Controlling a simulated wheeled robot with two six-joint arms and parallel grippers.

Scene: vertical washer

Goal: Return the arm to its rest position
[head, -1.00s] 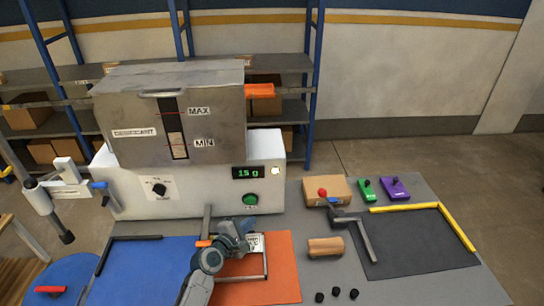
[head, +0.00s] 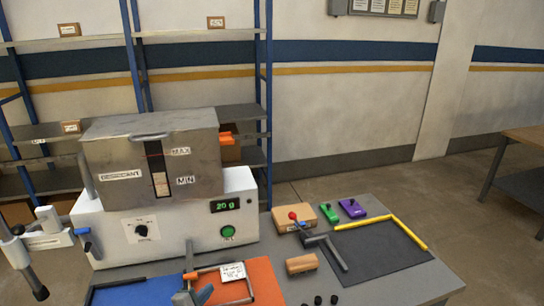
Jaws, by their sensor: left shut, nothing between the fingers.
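My left gripper (head: 190,297) shows only in part at the bottom edge of the head view, in front of the dispensing machine; its fingers look shut and I see nothing held in them. The rest of that arm is cut off by the frame. It is over the border between the blue mat (head: 135,294) and the orange mat (head: 264,280). My right gripper is not in view.
The white machine (head: 180,238) with its grey desiccant hopper (head: 122,152) stands behind; its display (head: 225,205) reads 20 g. To the right are a wooden block (head: 301,263), a dark mat (head: 385,258), and green (head: 329,213) and purple (head: 351,208) pieces.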

